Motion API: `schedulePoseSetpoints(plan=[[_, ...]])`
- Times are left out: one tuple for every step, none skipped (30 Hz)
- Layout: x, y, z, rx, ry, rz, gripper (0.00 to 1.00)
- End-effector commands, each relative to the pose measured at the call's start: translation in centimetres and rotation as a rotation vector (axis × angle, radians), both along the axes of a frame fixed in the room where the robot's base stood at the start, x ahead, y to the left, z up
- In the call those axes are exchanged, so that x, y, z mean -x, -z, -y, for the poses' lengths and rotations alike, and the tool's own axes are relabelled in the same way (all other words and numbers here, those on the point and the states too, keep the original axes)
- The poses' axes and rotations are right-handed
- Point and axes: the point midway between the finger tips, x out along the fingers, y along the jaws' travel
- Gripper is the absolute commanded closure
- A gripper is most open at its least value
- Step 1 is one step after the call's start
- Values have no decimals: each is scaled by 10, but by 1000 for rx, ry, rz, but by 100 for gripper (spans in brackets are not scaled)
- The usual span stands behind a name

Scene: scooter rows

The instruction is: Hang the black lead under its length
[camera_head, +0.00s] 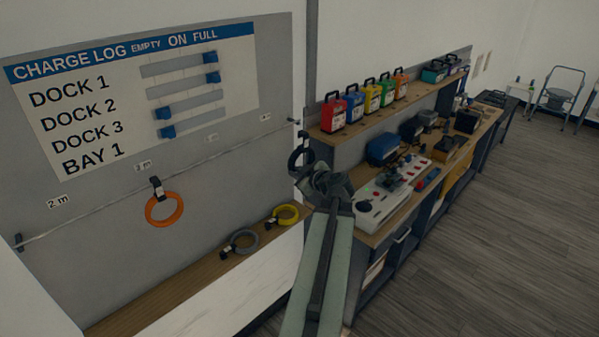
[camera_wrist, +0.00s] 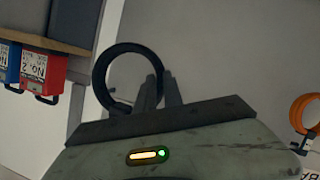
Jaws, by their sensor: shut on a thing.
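The black lead (camera_head: 296,161) is a coiled ring, held at the end of my gripper (camera_head: 312,172) near the right end of the wire rail (camera_head: 100,215). In the wrist view the black lead (camera_wrist: 98,82) stands between and beside the fingers of my gripper (camera_wrist: 160,88), which is shut on it. Length labels sit above the rail: one reads 2 m (camera_head: 59,201); another label (camera_head: 142,166), a third (camera_head: 211,137) and one near the right end (camera_head: 265,117) are too small to read surely. An orange lead (camera_head: 152,217) hangs from the rail near the second label.
A grey lead (camera_head: 232,250) and a yellow lead (camera_head: 276,221) lie on the wooden ledge (camera_head: 190,283) below. A workbench with a shelf of coloured battery packs (camera_head: 328,117) and a grey charging panel (camera_head: 372,212) stands right of my arm. The charge log board (camera_head: 100,140) is above the rail.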

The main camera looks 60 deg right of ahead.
Motion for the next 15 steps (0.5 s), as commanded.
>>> schedulePoseSetpoints(plan=[[-5,0,2,1,-2,0,100],[-7,0,3,0,-1,-1,100],[-11,0,4,1,-2,-1,100],[-14,0,5,1,-2,-1,100],[-17,0,6,1,-2,-1,100],[-20,0,7,1,-2,-1,100],[-23,0,8,0,-1,-1,100],[-25,0,9,0,-1,-1,100],[-29,0,10,0,-1,0,100],[-31,0,11,-1,-2,0,100],[-34,0,12,0,-2,0,100],[-38,0,13,1,-2,0,100],[-41,0,14,1,-2,0,100],[-43,0,15,1,-2,0,100],[-46,0,16,0,-1,-1,100]])
